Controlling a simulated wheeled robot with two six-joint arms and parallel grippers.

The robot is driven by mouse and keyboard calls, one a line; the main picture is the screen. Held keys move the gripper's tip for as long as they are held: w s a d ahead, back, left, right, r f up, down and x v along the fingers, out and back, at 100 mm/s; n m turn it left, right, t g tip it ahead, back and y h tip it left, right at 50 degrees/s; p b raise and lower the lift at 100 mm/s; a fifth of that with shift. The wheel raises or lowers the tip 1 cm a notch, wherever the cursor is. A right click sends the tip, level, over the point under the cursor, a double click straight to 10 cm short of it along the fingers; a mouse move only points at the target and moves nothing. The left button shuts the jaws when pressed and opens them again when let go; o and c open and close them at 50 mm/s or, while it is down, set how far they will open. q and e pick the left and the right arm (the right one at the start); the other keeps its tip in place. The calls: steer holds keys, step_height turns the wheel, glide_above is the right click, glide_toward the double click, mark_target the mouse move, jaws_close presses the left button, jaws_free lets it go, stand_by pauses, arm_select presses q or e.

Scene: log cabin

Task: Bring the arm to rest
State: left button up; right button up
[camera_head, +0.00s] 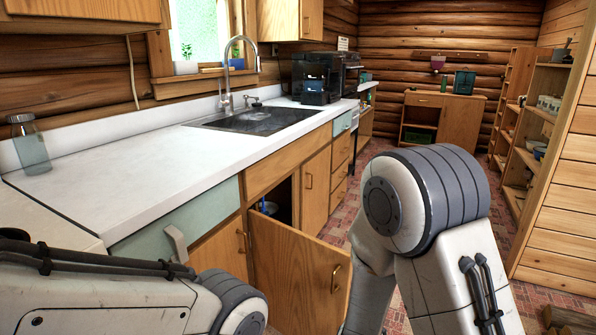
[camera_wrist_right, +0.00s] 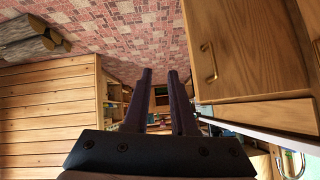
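My right arm shows in the head view as a large white and grey limb at the right of the middle, bent at a thick grey joint. Its gripper is out of sight there. In the right wrist view my right gripper (camera_wrist_right: 160,73) has its two dark fingers apart, with nothing between them but the distant room. My left arm lies across the lower left of the head view, and its gripper is not in view.
A lower cabinet door (camera_head: 299,269) stands open beside my right arm; a wooden cabinet front (camera_wrist_right: 250,50) is right of my right gripper. The white counter (camera_head: 130,160) holds a glass jar (camera_head: 30,145). Brick-patterned floor (camera_wrist_right: 120,35) and a shelf (camera_head: 545,115) lie right of the counter.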

steer(key=s+d+r+n+g+y, duration=0.2)
steer(key=s+r+n+g, duration=0.15)
steer(key=s, duration=0.25)
steer(key=s+d+r+n+g+y, duration=0.1)
steer(key=s+r+n+g+y, duration=0.1)
steer(key=s+r+n+g, duration=0.3)
steer(key=s+a+r+n, duration=0.3)
steer(key=s+a+n, duration=0.3)
steer(key=s+a, duration=0.8)
step_height(320, 180, up, 25)
steer(key=p, duration=2.4)
steer(key=shift+s+f+y, duration=0.2)
steer(key=shift+s+y, duration=0.1)
steer(key=shift+g, duration=0.25)
